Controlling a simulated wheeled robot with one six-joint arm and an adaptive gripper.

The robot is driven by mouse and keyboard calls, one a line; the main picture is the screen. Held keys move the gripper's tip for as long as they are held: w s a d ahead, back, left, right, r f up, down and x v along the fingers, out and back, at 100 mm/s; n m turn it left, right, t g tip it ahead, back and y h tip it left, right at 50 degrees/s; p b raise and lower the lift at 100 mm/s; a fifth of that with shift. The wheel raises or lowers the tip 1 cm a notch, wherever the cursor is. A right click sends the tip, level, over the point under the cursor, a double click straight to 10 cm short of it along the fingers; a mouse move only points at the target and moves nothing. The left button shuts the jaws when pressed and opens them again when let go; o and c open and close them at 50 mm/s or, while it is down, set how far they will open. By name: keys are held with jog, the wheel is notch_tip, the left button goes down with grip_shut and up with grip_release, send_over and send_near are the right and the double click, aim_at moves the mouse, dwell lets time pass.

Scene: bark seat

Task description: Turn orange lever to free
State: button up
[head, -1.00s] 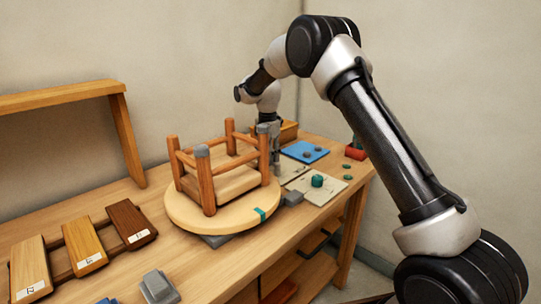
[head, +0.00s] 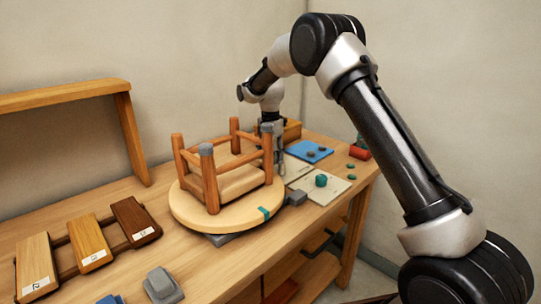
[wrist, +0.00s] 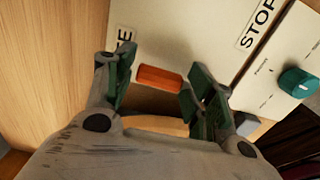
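The orange lever (wrist: 160,78) lies on a pale panel (wrist: 205,25) in the wrist view, between my gripper's two fingers. My gripper (wrist: 158,92) is open, with a dark green pad on each side of the lever; I see gaps at both sides and no clear contact. A label reading STOP (wrist: 258,24) is at the upper right of the panel, and a partly hidden label ending in E (wrist: 124,36) is by the left finger. In the head view my gripper (head: 279,164) points down behind the turntable; the lever cannot be made out there.
An upturned wooden stool (head: 210,180) stands on the round turntable (head: 225,218), close to my gripper. A teal knob (wrist: 298,82) sits right of the lever. A blue mat (head: 309,151) lies behind. Wooden blocks (head: 90,243) rest at front left.

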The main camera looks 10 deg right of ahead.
notch_tip(320, 180, up, 12)
dwell(0.6)
